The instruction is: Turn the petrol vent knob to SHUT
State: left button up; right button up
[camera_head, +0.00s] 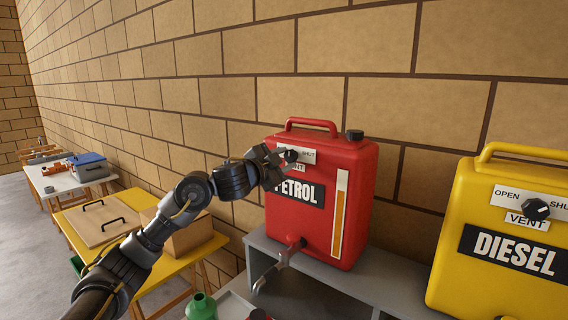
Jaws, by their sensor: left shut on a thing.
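The word SHUT shows to the right of the knob; the left part of the plate is hidden by my gripper. My left gripper (284,157) reaches in from the left and is shut on the knob. The knob's pointer direction cannot be made out. My right gripper is not in view.
A yellow diesel can (478,280) with its own vent knob (536,209) stands at the right. The grey shelf (330,283) runs under the petrol can, whose tap (290,250) sticks out in front. A yellow table (90,245) with a box stands left. A brick wall is close behind.

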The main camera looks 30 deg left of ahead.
pick_arm(q)
jog(key=m+b, duration=0.1)
jog(key=m, duration=0.3)
jog(key=shift+f+b, duration=0.1)
jog(key=shift+b, duration=0.2)
jog(key=shift+m+b, duration=0.65)
jog(key=shift+m, duration=1.45)
jog(key=o, duration=1)
jog(key=s+a+b, duration=0.1)
jog(key=s+b, duration=0.1)
jog(key=s, duration=0.8)
jog(key=shift+s+a, duration=0.3)
jog(key=shift+s, duration=0.1)
